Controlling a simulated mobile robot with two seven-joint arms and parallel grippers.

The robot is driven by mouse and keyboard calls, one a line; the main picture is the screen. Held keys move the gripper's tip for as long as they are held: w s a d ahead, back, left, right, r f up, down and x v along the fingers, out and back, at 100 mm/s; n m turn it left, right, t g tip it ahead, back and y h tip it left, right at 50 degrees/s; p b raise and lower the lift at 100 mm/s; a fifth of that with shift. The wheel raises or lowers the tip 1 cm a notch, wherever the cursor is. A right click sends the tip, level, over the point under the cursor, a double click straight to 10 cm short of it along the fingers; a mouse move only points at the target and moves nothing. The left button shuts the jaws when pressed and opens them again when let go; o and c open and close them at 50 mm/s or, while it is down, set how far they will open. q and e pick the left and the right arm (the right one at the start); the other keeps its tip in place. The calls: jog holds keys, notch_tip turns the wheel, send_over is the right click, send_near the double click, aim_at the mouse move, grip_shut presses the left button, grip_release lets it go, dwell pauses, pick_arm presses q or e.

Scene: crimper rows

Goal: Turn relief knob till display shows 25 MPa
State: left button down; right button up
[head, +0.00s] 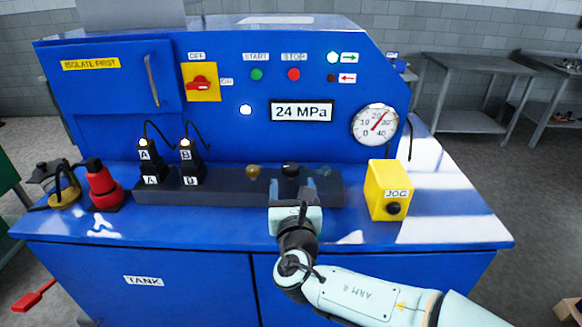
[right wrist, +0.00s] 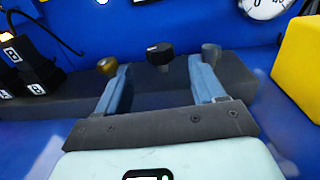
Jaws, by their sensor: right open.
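The display (head: 301,111) on the blue panel reads 24 MPa. A black knob (head: 290,169) stands on the dark manifold block, between a brass knob (head: 253,170) and a grey knob (right wrist: 211,50). No label shows which is the relief knob. My right gripper (head: 291,187) is open, its fingers pointing at the block. In the right wrist view the black knob (right wrist: 159,54) appears between and slightly beyond the two blue fingertips (right wrist: 158,70); I cannot tell whether they touch it. The left fingertip is close to the brass knob (right wrist: 107,66). My left gripper is out of view.
The dark block (head: 225,190) also carries black connectors A (head: 148,165) and B (head: 190,165) with cables. A yellow JOG box (head: 388,190) stands to the right. A red-topped part (head: 103,185) stands left. A round gauge (head: 375,125) is above the JOG box.

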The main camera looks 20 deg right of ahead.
aim_at(291, 173)
jog(key=p+x, duration=0.1)
jog(key=x, duration=0.6)
jog(key=shift+w+d, duration=0.1)
jog(key=shift+w, duration=0.2)
